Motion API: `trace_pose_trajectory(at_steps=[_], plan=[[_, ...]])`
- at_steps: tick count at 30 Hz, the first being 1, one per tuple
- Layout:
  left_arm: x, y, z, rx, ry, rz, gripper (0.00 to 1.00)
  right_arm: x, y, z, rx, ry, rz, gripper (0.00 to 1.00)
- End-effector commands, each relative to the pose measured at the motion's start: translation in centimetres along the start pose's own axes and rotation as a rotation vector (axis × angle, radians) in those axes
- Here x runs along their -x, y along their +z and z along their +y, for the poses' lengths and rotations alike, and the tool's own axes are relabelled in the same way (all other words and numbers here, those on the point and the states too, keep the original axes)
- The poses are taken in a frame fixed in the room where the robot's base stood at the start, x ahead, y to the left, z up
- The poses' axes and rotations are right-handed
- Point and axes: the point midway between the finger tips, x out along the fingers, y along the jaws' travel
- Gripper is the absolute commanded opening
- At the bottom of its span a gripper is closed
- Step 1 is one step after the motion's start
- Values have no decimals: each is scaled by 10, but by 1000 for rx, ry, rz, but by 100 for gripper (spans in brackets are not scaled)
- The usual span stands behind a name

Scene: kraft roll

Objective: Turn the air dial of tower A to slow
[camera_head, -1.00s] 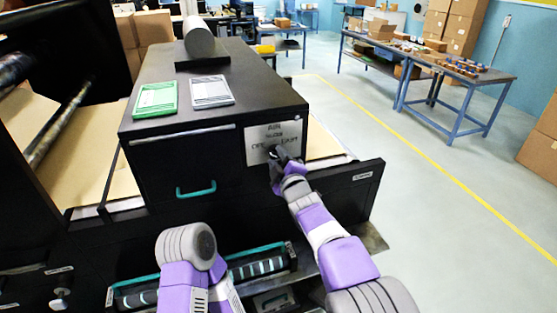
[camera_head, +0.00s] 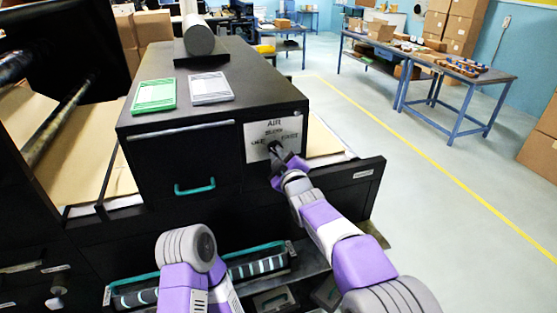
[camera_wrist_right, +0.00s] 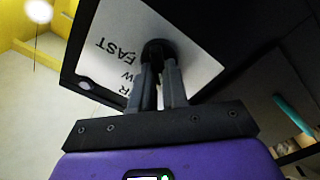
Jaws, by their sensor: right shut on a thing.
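The air dial is a dark round knob (camera_wrist_right: 158,52) on a white plate lettered AIR (camera_head: 273,136), on the front of the black tower at its right side. In the right wrist view the plate (camera_wrist_right: 122,28) shows upside down, with FAST and part of other words readable. My right gripper (camera_head: 275,150) is at the plate, its two fingers (camera_wrist_right: 160,72) shut on the dial. The fingers hide much of the dial, so its pointing direction cannot be told. My left arm (camera_head: 187,255) is low in front of the machine; its gripper is not visible.
A green card (camera_head: 154,95) and a white card (camera_head: 211,87) lie on the tower top near a grey roll (camera_head: 198,39). A teal handle (camera_head: 195,188) sits on the front. Brown paper webs lie left. Open floor (camera_head: 440,220) lies to the right.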

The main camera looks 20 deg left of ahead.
Motion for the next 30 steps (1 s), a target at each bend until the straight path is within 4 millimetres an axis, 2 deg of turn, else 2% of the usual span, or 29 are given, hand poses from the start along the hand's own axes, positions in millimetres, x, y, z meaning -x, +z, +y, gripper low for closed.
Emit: trace_pose_trajectory(at_steps=[6,18,30], plan=[[-15,-1,-6,0,0,0,0,0,2,1,-205,2,1,0],[-30,-1,-11,0,0,0,0,0,2,3,-560,1,1,0],[-36,-2,-13,0,0,0,0,0,2,4,-767,1,0,0]])
